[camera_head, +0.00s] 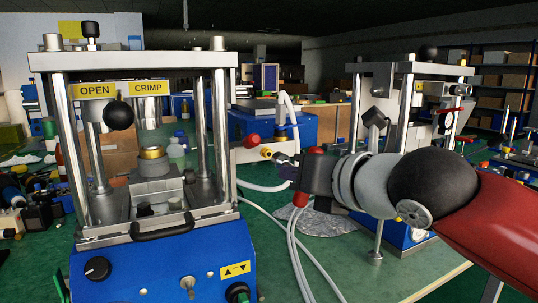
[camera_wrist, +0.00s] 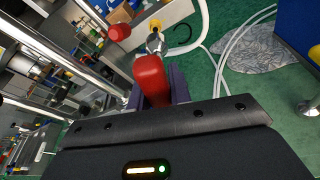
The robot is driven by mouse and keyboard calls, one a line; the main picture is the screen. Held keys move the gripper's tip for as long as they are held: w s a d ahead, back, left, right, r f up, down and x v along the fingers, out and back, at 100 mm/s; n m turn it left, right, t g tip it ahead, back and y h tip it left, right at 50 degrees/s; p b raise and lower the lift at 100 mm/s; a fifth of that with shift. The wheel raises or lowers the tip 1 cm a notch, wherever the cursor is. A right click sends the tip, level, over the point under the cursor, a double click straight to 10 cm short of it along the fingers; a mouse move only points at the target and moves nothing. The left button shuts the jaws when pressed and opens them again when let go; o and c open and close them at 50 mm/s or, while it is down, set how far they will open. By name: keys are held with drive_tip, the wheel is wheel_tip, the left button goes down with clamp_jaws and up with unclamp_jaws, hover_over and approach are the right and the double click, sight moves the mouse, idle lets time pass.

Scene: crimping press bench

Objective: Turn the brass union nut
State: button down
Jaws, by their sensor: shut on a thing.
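The brass union nut (camera_head: 267,153) is on the light block at the front of the blue unit behind the presses. In the wrist view the brass (camera_wrist: 155,24) shows at the upper centre, partly hidden by a tool head. My gripper (camera_head: 284,167) is just right of the nut in the head view. Its purple fingers (camera_wrist: 159,92) are shut on the red handle of a spanner-like tool (camera_wrist: 150,76). The tool's silver head (camera_wrist: 156,43) points at the nut and overlaps it in the picture. I cannot tell whether the head is seated around it.
A red knob (camera_head: 252,141) sits left of the nut. A white hose (camera_head: 291,112) rises behind it, and pale hoses run over the green bench. A crimp press (camera_head: 150,210) stands left, another press (camera_head: 404,68) right. A crumpled grey sheet (camera_head: 328,222) lies below my gripper.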

drive_tip(key=c, duration=1.8)
unclamp_jaws()
clamp_jaws()
drive_tip(key=shift+s+f+m+b, duration=0.15)
drive_tip(key=shift+f+m+b, duration=0.35)
drive_tip(key=shift+m+b, duration=0.55)
drive_tip(key=m+y+b, duration=0.1)
drive_tip(key=m+b, duration=0.2)
drive_tip(key=s+m+y+b, duration=0.1)
drive_tip(key=m+y+b, duration=0.1)
drive_tip(key=m+b, duration=0.1)
drive_tip(key=shift+s+d+r+t+b, duration=0.15)
drive_tip(key=shift+t+b, duration=0.15)
drive_tip(key=shift+b, duration=0.3)
drive_tip(key=shift+s+d+r+m+b, duration=0.15)
drive_tip(key=shift+r+m+b, duration=0.25)
drive_tip(key=shift+m, duration=0.45)
drive_tip(key=shift+r, duration=0.1)
